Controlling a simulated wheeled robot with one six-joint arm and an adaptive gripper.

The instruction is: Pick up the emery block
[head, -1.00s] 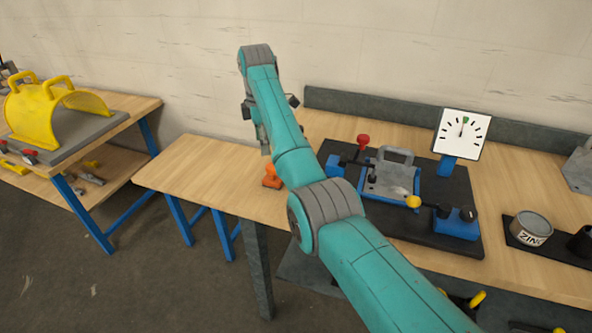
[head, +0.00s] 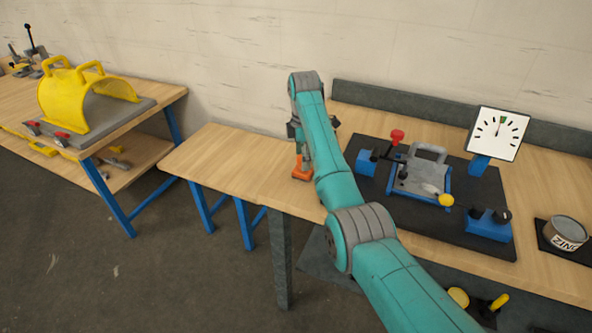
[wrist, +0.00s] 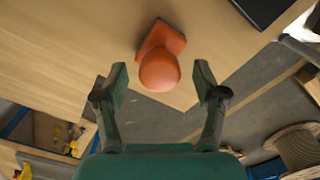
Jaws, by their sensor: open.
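The orange block with a rounded knob, which looks like the emery block (head: 301,173), stands on the wooden bench near its front edge, partly hidden behind my arm in the head view. In the wrist view the orange block (wrist: 160,60) lies just beyond and between my fingertips, its round knob toward me. My gripper (wrist: 161,84) is open and empty, with one finger on each side of the knob and apart from it. In the head view my gripper (head: 298,150) is just above the block, mostly hidden by my arm.
A black plate with a clamp fixture (head: 420,178) and a dial gauge (head: 497,134) stand to the right on the bench. A tin marked ZINC (head: 566,234) is farther right. A yellow guard (head: 70,105) stands on the left bench. The bench left of the block is clear.

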